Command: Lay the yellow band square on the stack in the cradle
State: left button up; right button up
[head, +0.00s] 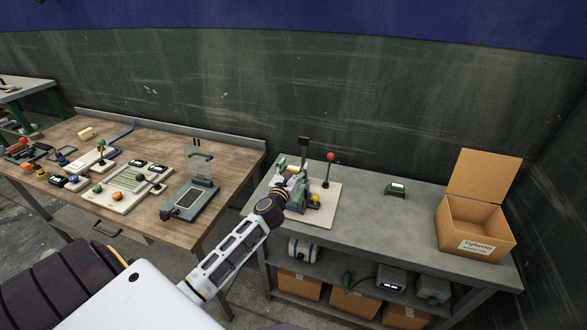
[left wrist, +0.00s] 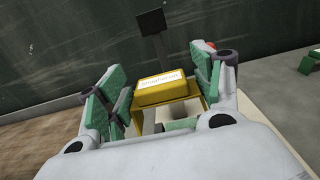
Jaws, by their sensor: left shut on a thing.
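My left gripper (head: 288,183) is at the cradle (head: 312,205), a grey-green device on a pale board (head: 328,196). The left wrist view shows its green-padded fingers (left wrist: 160,86) on either side of the yellow band (left wrist: 165,90). The band has a printed white label on top and yellow legs reaching down. My left gripper is shut on this band. The stack is mostly hidden behind band and gripper; I cannot tell whether the band touches it. My right gripper is not in view.
A red-knobbed lever (head: 331,158) and a black upright plate (head: 303,146) stand close by the gripper. A small green box (head: 396,189) and an open cardboard box (head: 475,236) are on the grey table (head: 370,228). A wooden bench (head: 150,198) at left is crowded.

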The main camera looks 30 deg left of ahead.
pick_arm(q)
jog(key=shift+f+b, duration=2.65)
jog(key=shift+f, duration=1.35)
jog(key=shift+f, duration=0.1)
jog(key=shift+f+b, duration=0.35)
jog(key=o, duration=0.9)
jog(key=shift+s, duration=0.15)
